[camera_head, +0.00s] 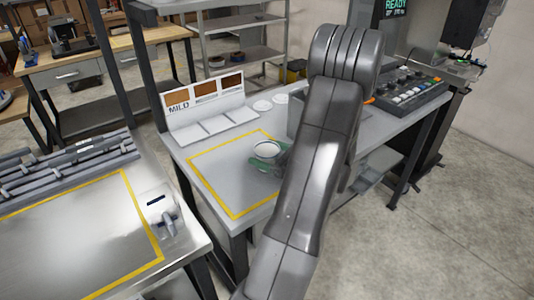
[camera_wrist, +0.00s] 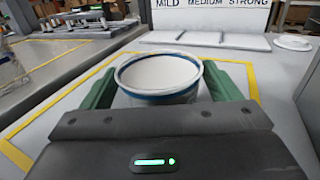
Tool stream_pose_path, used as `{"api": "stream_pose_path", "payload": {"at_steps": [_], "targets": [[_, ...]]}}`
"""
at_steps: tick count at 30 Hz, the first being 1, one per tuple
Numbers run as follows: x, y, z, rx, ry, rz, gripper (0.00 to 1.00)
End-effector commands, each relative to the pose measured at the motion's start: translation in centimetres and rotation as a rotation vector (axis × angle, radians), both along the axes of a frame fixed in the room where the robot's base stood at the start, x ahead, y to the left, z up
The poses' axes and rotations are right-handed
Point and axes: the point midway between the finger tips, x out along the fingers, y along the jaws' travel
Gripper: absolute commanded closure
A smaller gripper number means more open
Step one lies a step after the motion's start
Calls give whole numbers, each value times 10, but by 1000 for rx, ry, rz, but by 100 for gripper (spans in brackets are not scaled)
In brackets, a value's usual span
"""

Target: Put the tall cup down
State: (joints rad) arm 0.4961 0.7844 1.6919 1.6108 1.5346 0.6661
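The tall cup (camera_wrist: 158,80) is white with a blue band below its rim. It is upright between the green fingers of my gripper (camera_wrist: 160,92), which press against its left and right sides. In the head view the cup (camera_head: 267,149) shows over the yellow-outlined area of the middle table (camera_head: 205,165), with my gripper (camera_head: 272,160) around it and my arm to its right. The cup's lower part is hidden by the gripper, so I cannot tell whether its base touches the table. The inside of the cup looks pale and empty.
A board marked MILD, MEDIUM and STRONG (camera_wrist: 215,16) stands behind, with flat white pads (camera_head: 200,131) before it. A button panel (camera_head: 405,92) sits at the far right. The outlined area left of the cup is clear.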

Motion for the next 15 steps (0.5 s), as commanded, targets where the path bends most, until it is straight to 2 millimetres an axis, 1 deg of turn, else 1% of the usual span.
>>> {"api": "stream_pose_path", "payload": {"at_steps": [6, 9, 11, 15], "targets": [[0, 0, 1, 0, 0, 0, 17], [0, 0, 5, -1, -1, 0, 17], [-3, -5, 3, -1, -1, -2, 17], [-14, -25, 3, -2, -1, -5, 17]]}}
